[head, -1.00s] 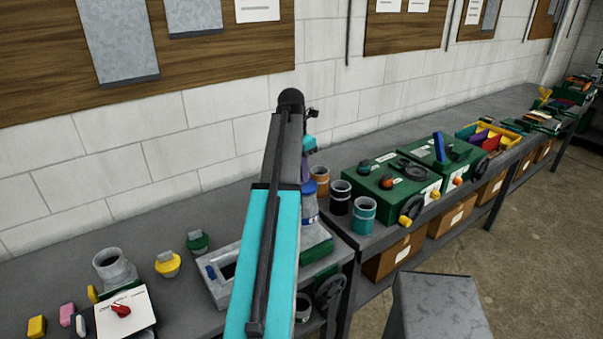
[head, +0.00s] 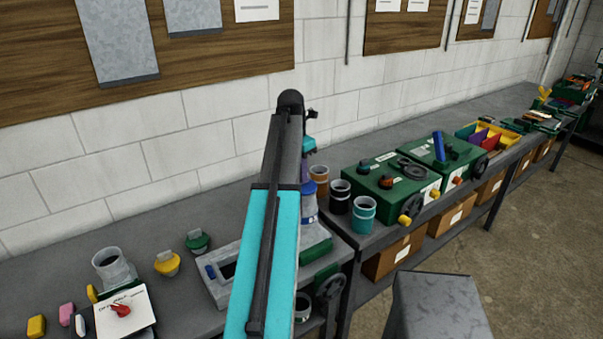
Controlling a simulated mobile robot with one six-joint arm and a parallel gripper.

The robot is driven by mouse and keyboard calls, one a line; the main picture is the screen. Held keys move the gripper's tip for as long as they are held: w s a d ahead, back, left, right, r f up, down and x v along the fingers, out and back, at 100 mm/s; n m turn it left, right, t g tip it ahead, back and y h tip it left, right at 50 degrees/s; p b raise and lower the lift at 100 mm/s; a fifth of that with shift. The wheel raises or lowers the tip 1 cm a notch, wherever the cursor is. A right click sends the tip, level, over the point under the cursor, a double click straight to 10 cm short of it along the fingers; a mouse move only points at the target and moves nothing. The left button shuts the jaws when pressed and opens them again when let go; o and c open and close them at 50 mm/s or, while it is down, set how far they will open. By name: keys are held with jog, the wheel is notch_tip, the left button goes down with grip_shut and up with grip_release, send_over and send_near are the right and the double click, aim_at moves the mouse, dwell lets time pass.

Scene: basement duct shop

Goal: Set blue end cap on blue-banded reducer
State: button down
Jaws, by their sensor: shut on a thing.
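My gripper (head: 307,173) is mostly hidden behind my own arm; only a slice of its right side shows, pointing down. A small blue piece, which looks like the blue end cap (head: 309,187), shows right under it, and my gripper is shut on it. Directly below is a grey reducer with a blue band (head: 310,217), standing on a green-and-grey stand on the bench. My arm covers its left side. The cap is over the reducer's top, but I cannot tell whether they touch.
Orange, black and teal-banded cups (head: 362,213) stand close to the right, before green machine boxes (head: 385,190). A yellow cap (head: 167,264), a green cap (head: 198,241) and a grey reducer (head: 111,266) are at left. The bench by the wall is clear.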

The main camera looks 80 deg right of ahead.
jog(key=shift+f, duration=0.3)
jog(key=c, duration=2.1)
grip_release()
jog(key=shift+w+a+r, duration=0.2)
jog(key=shift+r, duration=1.6)
jog(key=shift+w+a+r, duration=0.15)
jog(key=shift+a+r, duration=0.05)
jog(key=shift+r, duration=1.6)
jog(key=shift+w+a+r, duration=0.2)
jog(key=shift+r, duration=1.6)
